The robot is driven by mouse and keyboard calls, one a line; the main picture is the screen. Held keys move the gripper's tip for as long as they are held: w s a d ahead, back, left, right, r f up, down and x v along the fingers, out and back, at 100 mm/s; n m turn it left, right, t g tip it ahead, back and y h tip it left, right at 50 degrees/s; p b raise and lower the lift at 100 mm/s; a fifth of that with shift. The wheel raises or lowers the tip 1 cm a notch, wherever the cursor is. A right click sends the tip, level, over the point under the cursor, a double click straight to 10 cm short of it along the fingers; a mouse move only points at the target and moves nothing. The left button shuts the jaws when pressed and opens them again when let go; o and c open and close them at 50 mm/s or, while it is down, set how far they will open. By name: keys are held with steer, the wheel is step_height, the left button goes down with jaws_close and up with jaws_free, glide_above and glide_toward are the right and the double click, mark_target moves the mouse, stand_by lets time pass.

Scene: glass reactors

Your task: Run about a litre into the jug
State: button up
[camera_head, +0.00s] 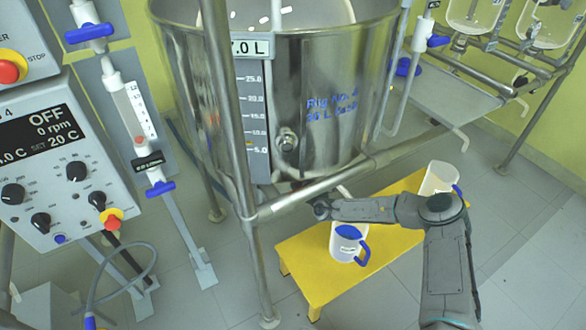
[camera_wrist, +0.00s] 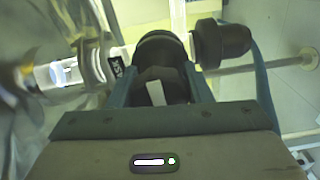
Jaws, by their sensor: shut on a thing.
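The jug (camera_head: 346,246), white with a blue handle, stands upright on a yellow bench (camera_head: 300,284) below the steel tank (camera_head: 330,115). Its mouth shows blue inside; I cannot tell whether that is liquid. My gripper (camera_head: 322,208) is under the tank's lower frame bar, above and slightly left of the jug. In the wrist view, my gripper (camera_wrist: 164,92) is shut on a black valve handle (camera_wrist: 160,52) on a pale pipe. No stream into the jug is visible; the outlet is largely hidden. The tank's label (camera_head: 251,48) shows 7.0 L, partly behind a frame leg.
Another white jug (camera_head: 440,177) stands at the bench's right end. A frame leg (camera_head: 238,130) and a crossbar (camera_head: 350,172) stand close around my arm. A control box (camera_head: 60,160) at left reads OFF and 0 rpm. Open floor lies at lower right.

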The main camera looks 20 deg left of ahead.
steer(key=o, duration=1)
steer(key=p+v, duration=0.2)
steer(key=v, duration=1.2)
steer(key=s+d+r+m+g+h+p, duration=0.3)
steer(key=s+d+r+m, duration=0.6)
steer(key=r, duration=0.5)
steer(key=s+d+r+m+g+h+p, duration=0.3)
steer(key=s+d+r+m+h+p, duration=0.3)
steer(key=r, duration=0.9)
steer(key=s+d+r+m+g+h+p, duration=0.3)
steer(key=s+d+r+m, duration=0.8)
steer(key=d+r, duration=0.4)
steer(key=shift+s+r+m+h+p, duration=0.25)
steer(key=shift+s+m+h+p, duration=0.15)
steer(key=shift+s+h+p, duration=0.45)
